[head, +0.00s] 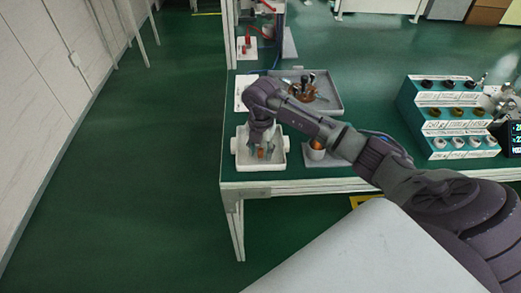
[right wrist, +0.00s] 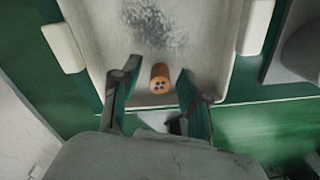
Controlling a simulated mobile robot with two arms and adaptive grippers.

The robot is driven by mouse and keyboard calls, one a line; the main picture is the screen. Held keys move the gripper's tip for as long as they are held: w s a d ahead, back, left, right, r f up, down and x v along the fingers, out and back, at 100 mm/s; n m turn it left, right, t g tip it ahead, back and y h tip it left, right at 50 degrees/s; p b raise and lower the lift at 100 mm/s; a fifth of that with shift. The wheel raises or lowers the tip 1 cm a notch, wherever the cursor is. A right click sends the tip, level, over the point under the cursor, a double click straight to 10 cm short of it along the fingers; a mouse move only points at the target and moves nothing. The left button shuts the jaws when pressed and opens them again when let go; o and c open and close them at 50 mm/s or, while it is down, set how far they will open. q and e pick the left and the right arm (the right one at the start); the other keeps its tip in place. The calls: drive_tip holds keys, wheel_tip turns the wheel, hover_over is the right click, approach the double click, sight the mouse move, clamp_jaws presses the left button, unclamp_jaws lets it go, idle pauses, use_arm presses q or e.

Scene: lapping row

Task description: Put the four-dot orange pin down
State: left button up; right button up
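The orange pin (right wrist: 160,78) shows its end face with four dark dots in the right wrist view. It is at the white tray (right wrist: 215,85), near the tray's close wall; whether it rests fully on the floor is hard to tell. My right gripper (right wrist: 159,68) is open, with one finger on each side of the pin and a visible gap to both. In the head view my right gripper (head: 266,148) reaches down into the white tray (head: 240,160), and a bit of the orange pin (head: 261,154) shows below it. My left gripper is not in view.
A grey tray (head: 333,100) with a cup of tools stands behind. An orange-topped cup (head: 317,150) on a grey pad is just right of the white tray. A teal rack (head: 425,128) with rows of parts stands at the right. The table edge runs close in front.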

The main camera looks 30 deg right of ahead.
sight(260, 150)
wheel_tip(260, 150, up, 12)
drive_tip(key=b, duration=0.1)
drive_tip(key=shift+r, duration=0.15)
idle(0.4)
idle(0.3)
